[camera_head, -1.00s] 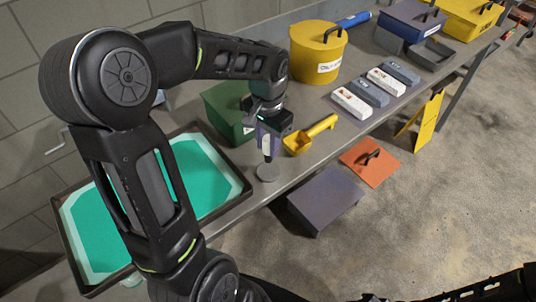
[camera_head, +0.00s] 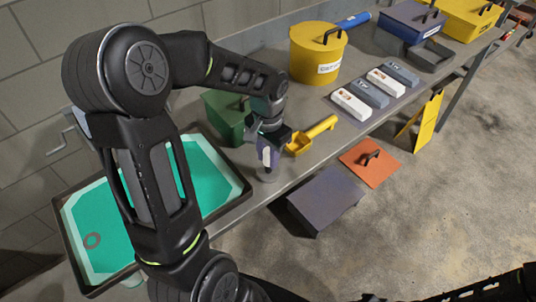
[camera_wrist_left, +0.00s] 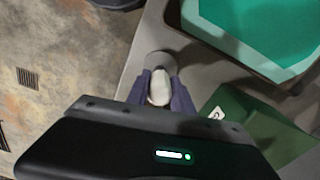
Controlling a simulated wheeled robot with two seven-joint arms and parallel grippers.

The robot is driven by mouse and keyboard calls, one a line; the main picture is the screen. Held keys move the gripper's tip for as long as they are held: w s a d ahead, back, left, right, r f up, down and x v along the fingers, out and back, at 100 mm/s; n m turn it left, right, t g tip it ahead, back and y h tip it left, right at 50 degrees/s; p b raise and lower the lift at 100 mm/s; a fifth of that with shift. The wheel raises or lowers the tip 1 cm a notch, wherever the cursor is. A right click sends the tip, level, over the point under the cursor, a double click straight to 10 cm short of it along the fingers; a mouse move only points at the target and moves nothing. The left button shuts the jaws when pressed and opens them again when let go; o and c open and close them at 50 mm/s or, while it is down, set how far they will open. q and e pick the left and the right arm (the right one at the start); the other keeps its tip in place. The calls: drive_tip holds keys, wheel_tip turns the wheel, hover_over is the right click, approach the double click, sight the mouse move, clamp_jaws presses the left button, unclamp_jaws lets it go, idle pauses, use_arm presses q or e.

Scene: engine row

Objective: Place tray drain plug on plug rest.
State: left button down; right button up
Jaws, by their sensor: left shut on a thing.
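My left gripper (camera_head: 267,160) points down at the bench's front edge, just right of the tray. It is shut on the tray drain plug, whose pale rounded top (camera_wrist_left: 159,88) shows between the fingers in the left wrist view. The plug rest, a round grey disc (camera_head: 268,176), lies directly under the fingertips. It also shows in the left wrist view (camera_wrist_left: 160,61), partly hidden by the plug and fingers. I cannot tell whether the plug touches the disc. My right gripper is not in view.
A green box (camera_head: 222,118) stands behind and a yellow scoop (camera_head: 312,136) lies to the right. A yellow bucket (camera_head: 316,55) stands farther back.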

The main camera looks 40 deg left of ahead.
use_arm(q)
drive_tip(key=shift+f, duration=0.25)
drive_tip(key=c, duration=1.1)
unclamp_jaws()
drive_tip(key=shift+r, duration=0.1)
wheel_tip(320, 180, up, 12)
drive_tip(key=shift+r+b, duration=0.2)
drive_tip(key=shift+b, duration=0.1)
drive_tip(key=shift+f, duration=0.1)
